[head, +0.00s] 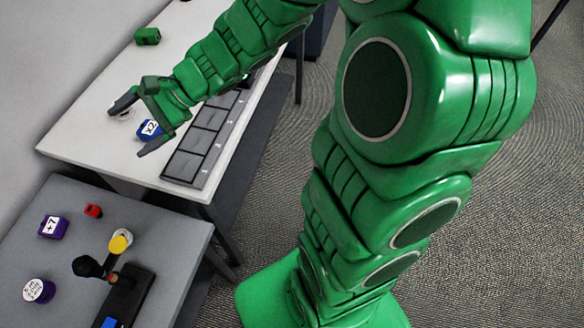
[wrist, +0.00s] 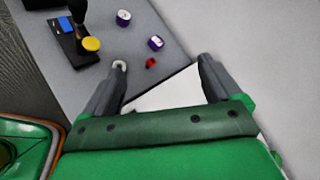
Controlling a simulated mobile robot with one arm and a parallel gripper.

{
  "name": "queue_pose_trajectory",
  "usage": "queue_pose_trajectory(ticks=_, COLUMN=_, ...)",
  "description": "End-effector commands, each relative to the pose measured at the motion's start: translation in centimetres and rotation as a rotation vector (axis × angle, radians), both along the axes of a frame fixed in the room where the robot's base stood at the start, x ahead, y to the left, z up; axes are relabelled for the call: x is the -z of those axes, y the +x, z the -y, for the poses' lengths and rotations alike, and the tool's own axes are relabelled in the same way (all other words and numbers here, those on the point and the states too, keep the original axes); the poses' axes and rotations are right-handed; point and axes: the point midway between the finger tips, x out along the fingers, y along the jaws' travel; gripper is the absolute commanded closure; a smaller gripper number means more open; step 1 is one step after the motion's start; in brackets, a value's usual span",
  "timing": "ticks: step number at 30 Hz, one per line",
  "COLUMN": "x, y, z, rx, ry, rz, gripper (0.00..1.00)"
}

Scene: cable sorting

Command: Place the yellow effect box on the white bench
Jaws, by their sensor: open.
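A yellow round piece (head: 120,241) is on the grey table beside a black device with a dark knob. It also shows in the wrist view (wrist: 91,44); I see no marking on it clearly. The white bench (head: 85,135) stands behind the grey table, and its corner shows between my fingers in the wrist view (wrist: 165,92). My gripper (head: 128,132) is open and empty above the white bench, well apart from the yellow piece. A blue box marked x2 (head: 149,130) appears between the fingers in the head view, on the bench below.
The grey table (head: 75,275) also holds a purple +7 box (head: 53,227), a purple round piece (head: 39,291), a small red box (head: 93,211) and the black device (head: 127,295). A grey compartment rack (head: 200,140) lines the bench's front edge; a green box (head: 147,36) sits farther back.

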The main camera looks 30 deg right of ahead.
Motion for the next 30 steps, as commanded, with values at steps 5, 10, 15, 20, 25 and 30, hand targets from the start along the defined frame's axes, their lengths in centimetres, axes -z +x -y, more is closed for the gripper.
queue_pose_trajectory(ticks=5, x=-0.8, y=-5.6, z=0.3, rx=-0.199, ry=-0.127, rz=0.105, gripper=0.09)
queue_pose_trajectory(ticks=10, x=-0.6, y=-10.6, z=1.9, rx=-0.381, ry=-0.264, rz=0.184, gripper=0.09)
queue_pose_trajectory(ticks=15, x=-0.1, y=-14.9, z=4.9, rx=-0.546, ry=-0.418, rz=0.243, gripper=0.09)
queue_pose_trajectory(ticks=20, x=0.2, y=-18.3, z=8.6, rx=-0.688, ry=-0.574, rz=0.284, gripper=0.09)
queue_pose_trajectory(ticks=25, x=0.1, y=-21.2, z=13.4, rx=-0.816, ry=-0.755, rz=0.306, gripper=0.09)
queue_pose_trajectory(ticks=30, x=-0.6, y=-23.2, z=18.1, rx=-0.904, ry=-0.918, rz=0.307, gripper=0.09)
